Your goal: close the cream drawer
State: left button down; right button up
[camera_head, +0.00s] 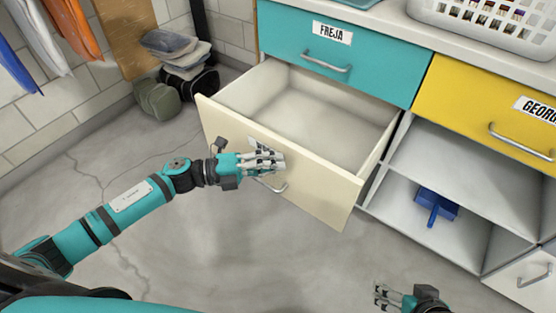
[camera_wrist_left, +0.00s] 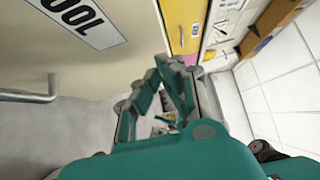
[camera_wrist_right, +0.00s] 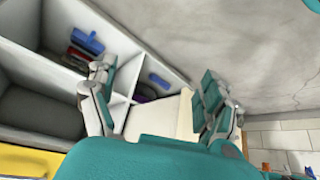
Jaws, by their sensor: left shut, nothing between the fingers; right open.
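The cream drawer (camera_head: 300,178) is pulled well out below the teal drawer in the head view, and its inside looks empty. Its grey handle (camera_head: 270,186) is partly hidden by my left gripper (camera_head: 280,160). That gripper is shut and empty, in front of the upper part of the front panel; I cannot tell whether it touches. In the left wrist view, the cream panel (camera_wrist_left: 115,50) with a partly cut-off label and the handle (camera_wrist_left: 28,95) lie left of my left gripper (camera_wrist_left: 162,72). My right gripper (camera_head: 380,296) is open and empty, low at the right, away from the drawer.
A teal drawer (camera_head: 385,62) labelled FREJA and a yellow drawer (camera_head: 460,95) are shut. A white basket (camera_head: 480,28) stands on the counter. Bags (camera_head: 160,100) lie by the wall. The floor before the drawer is clear.

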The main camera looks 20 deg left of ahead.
pick_arm(q)
jog(key=shift+w+d, duration=0.25)
jog(key=shift+w, duration=0.55)
pick_arm(e)
jog(key=shift+w+a+r+t, duration=0.15)
jog(key=shift+w+t, duration=0.1)
jog(key=shift+w, duration=0.15)
jog(key=shift+w+a+r+t, duration=0.15)
jog(key=shift+w+t, duration=0.1)
jog(key=shift+w, duration=0.15)
pick_arm(q)
jog(key=shift+w, duration=0.15)
